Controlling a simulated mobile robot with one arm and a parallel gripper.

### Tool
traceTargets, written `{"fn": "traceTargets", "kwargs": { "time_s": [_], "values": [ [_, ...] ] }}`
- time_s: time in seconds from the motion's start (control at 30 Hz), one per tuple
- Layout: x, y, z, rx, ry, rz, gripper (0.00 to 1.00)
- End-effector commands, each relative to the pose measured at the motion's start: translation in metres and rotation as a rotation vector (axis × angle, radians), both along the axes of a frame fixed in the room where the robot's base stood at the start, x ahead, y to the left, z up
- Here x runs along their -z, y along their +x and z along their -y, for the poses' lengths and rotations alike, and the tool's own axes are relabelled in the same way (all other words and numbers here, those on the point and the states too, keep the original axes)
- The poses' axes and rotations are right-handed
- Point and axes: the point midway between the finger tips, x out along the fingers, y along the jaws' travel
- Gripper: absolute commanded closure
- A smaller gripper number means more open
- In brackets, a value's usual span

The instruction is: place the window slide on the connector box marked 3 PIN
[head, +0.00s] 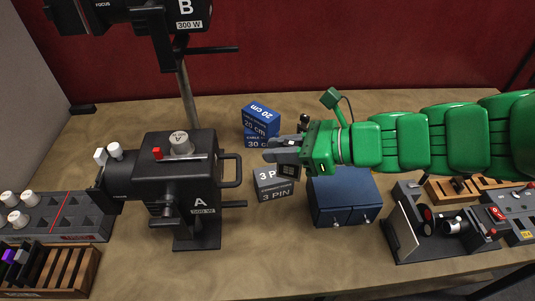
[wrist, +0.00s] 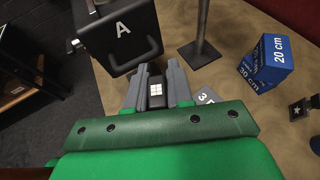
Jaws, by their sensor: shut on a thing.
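The window slide (wrist: 156,91) is a small dark piece with a white four-pane window mark. It sits between the two grey fingers of my gripper (wrist: 155,80), which is shut on it. In the head view my gripper (head: 276,156) points left and is above the far part of the grey connector box marked 3 PIN (head: 274,191). The box stands on the table and its top is partly hidden by the fingers. In the wrist view only a corner of the 3 PIN box (wrist: 207,97) shows, right of the fingers. I cannot tell the height gap.
Black lamp A (head: 190,195) with its handle stands close to the left of my gripper. Blue 20 cm and 30 cm boxes (head: 261,122) are behind. A blue two-knob cabinet (head: 345,198) is right of the 3 PIN box. Bare table (head: 285,250) lies in front.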

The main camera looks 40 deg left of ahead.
Motion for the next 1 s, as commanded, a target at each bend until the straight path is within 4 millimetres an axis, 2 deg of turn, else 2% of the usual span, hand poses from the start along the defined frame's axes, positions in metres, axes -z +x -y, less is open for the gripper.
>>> {"fn": "traceTargets", "kwargs": {
  "time_s": [0.53,1.0],
  "values": [
    [0.029,0.037,-0.053,0.001,0.0,0.0,1.0],
    [0.073,0.058,-0.082,0.002,-0.001,-0.001,1.0]
  ]
}}
